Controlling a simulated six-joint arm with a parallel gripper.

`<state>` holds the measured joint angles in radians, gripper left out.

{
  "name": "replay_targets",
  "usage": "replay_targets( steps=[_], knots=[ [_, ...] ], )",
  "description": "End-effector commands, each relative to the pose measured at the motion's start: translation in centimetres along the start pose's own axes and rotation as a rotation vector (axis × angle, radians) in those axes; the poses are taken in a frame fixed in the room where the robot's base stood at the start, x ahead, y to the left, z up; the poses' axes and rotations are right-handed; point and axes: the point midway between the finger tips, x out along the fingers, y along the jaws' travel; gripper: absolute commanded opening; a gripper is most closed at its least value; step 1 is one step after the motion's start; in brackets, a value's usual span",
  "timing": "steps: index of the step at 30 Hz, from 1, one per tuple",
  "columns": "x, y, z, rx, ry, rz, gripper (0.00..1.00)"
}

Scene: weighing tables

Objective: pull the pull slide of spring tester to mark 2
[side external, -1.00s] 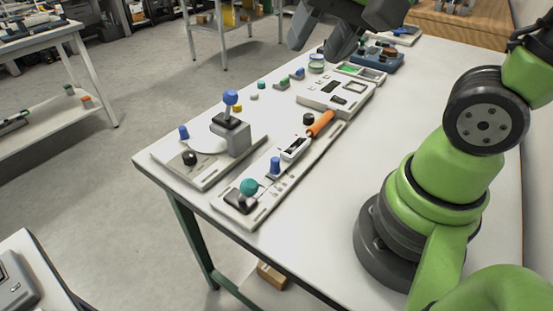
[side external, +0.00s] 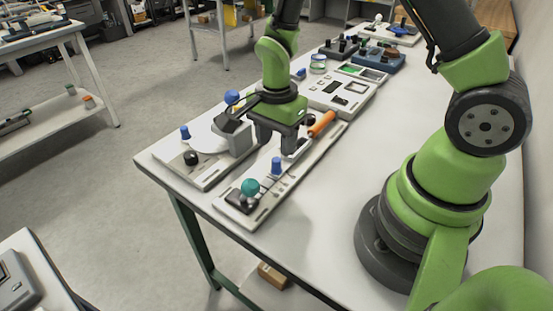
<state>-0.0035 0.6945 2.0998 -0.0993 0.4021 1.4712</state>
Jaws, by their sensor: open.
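The spring tester (side external: 262,212) is a long, narrow white base on the table. A teal ball knob (side external: 250,187) on a dark block stands at its near end, with a blue peg (side external: 276,165) behind it. An orange handle (side external: 321,124) lies toward the far end. I cannot tell for sure which part is the pull slide, and the mark numbers are too small to read. My gripper (side external: 277,149) points down over the tester's middle, open, just beyond the blue peg. It hides the tester's black knob and part of the white piece by the orange handle.
A white device with a round plate and a grey block (side external: 238,140) stands close on the left, partly behind my gripper. A flat panel device (side external: 335,95) lies beyond the tester. The table (side external: 330,210) is clear to the tester's right.

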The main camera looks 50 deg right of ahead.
Motion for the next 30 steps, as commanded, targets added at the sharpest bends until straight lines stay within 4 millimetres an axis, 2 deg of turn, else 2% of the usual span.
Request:
replay_targets(
  steps=[3, 9, 14, 21, 22, 27, 28, 30],
  knots=[
    [2.3, 0.1, 0.0, 0.001, -0.001, 0.007, 0.46],
    [4.8, 0.1, 0.0, 0.001, -0.001, 0.003, 0.46],
    [5.6, 0.0, 0.0, 0.0, -0.001, 0.0, 0.46],
    [5.6, 0.0, 0.0, 0.0, -0.001, -0.001, 0.46],
    [5.6, 0.0, 0.0, 0.0, -0.001, -0.001, 0.43],
    [5.6, 0.0, 0.0, -0.001, -0.001, -0.001, 0.04],
    [5.6, 0.0, 0.0, -0.001, -0.001, -0.001, 0.0],
    [5.6, 0.0, 0.0, -0.001, -0.001, -0.001, 0.0]
  ],
)
